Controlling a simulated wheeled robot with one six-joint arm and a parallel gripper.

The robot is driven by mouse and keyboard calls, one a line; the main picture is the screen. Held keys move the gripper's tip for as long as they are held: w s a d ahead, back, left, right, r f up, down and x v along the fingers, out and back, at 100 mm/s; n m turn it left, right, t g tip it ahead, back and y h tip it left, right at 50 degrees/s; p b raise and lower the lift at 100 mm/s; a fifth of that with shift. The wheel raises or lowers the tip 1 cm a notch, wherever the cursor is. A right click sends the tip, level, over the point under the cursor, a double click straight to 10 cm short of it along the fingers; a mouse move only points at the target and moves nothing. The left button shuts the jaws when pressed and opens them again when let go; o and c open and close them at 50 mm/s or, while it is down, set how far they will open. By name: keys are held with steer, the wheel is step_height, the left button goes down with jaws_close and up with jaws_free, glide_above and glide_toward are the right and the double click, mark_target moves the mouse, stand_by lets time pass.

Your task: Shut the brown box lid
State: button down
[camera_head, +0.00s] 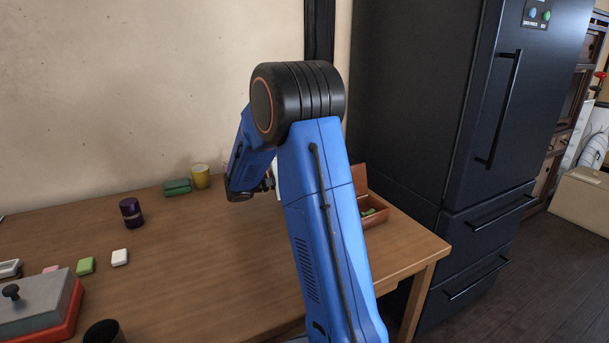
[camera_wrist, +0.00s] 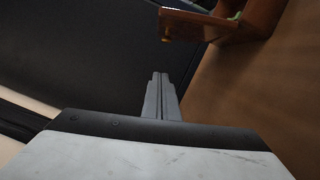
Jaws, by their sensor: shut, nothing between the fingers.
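The brown box (camera_head: 377,219) stands near the right end of the table, partly hidden behind my blue arm. Its lid (camera_head: 360,181) stands up, open, at the back of the box, and small green things show inside. In the wrist view the lid (camera_wrist: 195,28) appears at the top with a small brass-coloured piece at its corner, and a box wall (camera_wrist: 262,16) shows at the upper right. My gripper (camera_wrist: 160,76) is shut and empty, with its tips apart from the lid in the picture. In the head view my arm hides the fingers.
The wooden table (camera_head: 200,265) is clear in its middle. A dark fridge (camera_head: 430,120) stands right of the table.

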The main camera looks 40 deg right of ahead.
steer(key=shift+s+d+r, duration=0.2)
steer(key=shift+s+d, duration=0.05)
steer(key=shift+s, duration=0.6)
steer(key=shift+s+d+r, duration=0.2)
steer(key=shift+s+d, duration=0.1)
steer(key=shift+s, duration=0.5)
steer(key=shift+s+d+r, duration=0.2)
steer(key=shift+s+d, duration=0.05)
steer(key=shift+s, duration=0.6)
